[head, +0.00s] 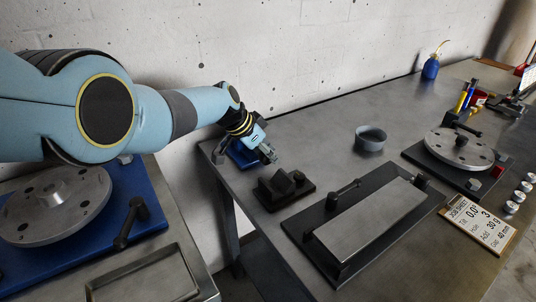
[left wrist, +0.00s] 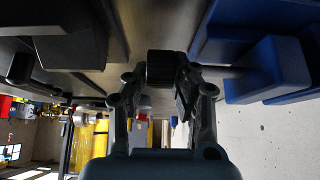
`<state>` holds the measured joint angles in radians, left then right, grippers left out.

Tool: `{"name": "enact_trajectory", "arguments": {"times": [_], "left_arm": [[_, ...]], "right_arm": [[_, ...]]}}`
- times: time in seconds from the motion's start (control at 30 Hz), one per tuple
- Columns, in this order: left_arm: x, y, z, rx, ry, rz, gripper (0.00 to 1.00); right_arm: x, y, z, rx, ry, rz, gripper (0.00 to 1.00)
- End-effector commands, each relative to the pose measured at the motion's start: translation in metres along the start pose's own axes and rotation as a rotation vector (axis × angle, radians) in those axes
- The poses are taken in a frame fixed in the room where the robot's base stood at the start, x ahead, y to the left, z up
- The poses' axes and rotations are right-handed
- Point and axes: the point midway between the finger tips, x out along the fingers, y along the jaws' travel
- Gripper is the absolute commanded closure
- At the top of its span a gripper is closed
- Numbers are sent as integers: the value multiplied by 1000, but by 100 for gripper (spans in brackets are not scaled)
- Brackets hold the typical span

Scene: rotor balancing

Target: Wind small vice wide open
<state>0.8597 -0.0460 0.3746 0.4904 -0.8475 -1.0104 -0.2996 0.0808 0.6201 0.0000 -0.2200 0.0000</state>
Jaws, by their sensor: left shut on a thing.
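The small blue vice (head: 240,157) stands at the near left corner of the grey bench, partly hidden by my left gripper. In the left wrist view its blue jaws and base (left wrist: 270,70) show at the right. My left gripper (head: 268,152) is at the right side of the vice. In the left wrist view its fingers (left wrist: 162,85) are shut on a dark round handle knob (left wrist: 162,62), which lies in line with a dark shaft running toward the vice. How far apart the jaws stand I cannot tell. My right gripper is not in view.
A black block on a base (head: 285,186) stands close in front of the gripper. Beyond are a long plate fixture (head: 370,222), a grey bowl (head: 370,138), a rotor disc (head: 460,148) and a job sheet (head: 478,224). A second disc (head: 55,205) sits on the left bench.

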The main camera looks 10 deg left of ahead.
Motion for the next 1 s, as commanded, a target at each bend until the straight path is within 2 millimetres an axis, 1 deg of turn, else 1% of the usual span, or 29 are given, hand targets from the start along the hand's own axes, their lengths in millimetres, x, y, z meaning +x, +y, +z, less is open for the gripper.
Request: {"name": "enact_trajectory", "arguments": {"times": [0.03,0.53,0.57,0.7,1.0], "left_arm": [[-2,-6,-1,3,-6,-12,100],[-4,-9,-2,5,-23,-19,100],[-4,-9,-2,5,-23,-19,73],[-3,-7,-2,4,-24,-16,54],[-1,-4,-1,2,-26,-8,54]], "right_arm": [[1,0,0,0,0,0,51],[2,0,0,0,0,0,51],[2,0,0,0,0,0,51],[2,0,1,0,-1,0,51],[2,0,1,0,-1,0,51]]}}
